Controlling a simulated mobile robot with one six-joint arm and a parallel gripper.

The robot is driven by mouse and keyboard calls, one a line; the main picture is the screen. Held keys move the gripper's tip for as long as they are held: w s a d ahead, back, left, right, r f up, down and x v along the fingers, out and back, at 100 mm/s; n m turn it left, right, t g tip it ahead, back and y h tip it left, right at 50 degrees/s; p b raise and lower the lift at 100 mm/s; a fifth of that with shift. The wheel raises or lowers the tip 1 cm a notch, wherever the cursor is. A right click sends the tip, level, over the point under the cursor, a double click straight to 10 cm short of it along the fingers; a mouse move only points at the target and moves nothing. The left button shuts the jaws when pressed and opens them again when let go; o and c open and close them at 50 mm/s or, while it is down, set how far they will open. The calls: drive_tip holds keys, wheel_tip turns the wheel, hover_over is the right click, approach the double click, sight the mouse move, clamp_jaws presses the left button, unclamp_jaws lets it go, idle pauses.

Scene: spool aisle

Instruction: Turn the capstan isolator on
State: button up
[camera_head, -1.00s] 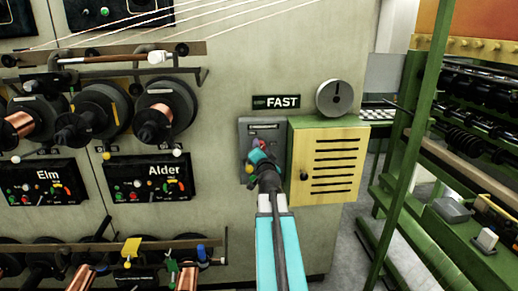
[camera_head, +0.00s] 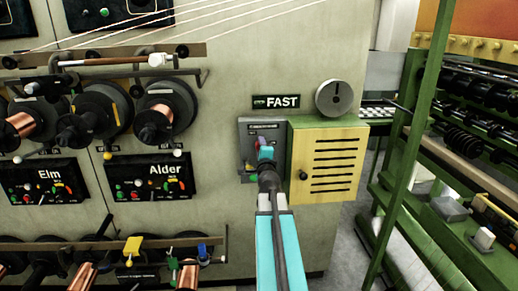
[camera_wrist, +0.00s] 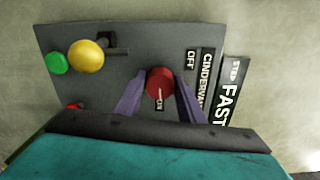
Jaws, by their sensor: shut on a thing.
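The red isolator knob (camera_wrist: 160,82) sits on a grey panel (camera_wrist: 60,45) in the wrist view. My gripper (camera_wrist: 160,92) has its two purple fingers closed on either side of the knob. A pale mark on the knob points down in the picture, toward a small ON label (camera_wrist: 159,104). An OFF label (camera_wrist: 191,60) is to the right of the knob. In the head view my gripper (camera_head: 265,156) is at the grey panel (camera_head: 262,128), under the FAST sign (camera_head: 277,102), and hides most of the knob.
A yellow vented box (camera_head: 325,160) stands close to the right of my gripper. The grey panel also has a yellow knob (camera_wrist: 86,56) and a green button (camera_wrist: 57,63). The Alder panel (camera_head: 148,176) and wire spools are to the left.

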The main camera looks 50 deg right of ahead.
drive_tip(key=shift+w+r+m, duration=0.15)
drive_tip(key=shift+r+m, duration=0.05)
drive_tip(key=shift+m, duration=0.2)
drive_tip(key=o, duration=1)
drive_tip(key=shift+f, duration=0.1)
drive_tip(key=shift+o, duration=0.2)
drive_tip(key=shift+a+f, duration=0.1)
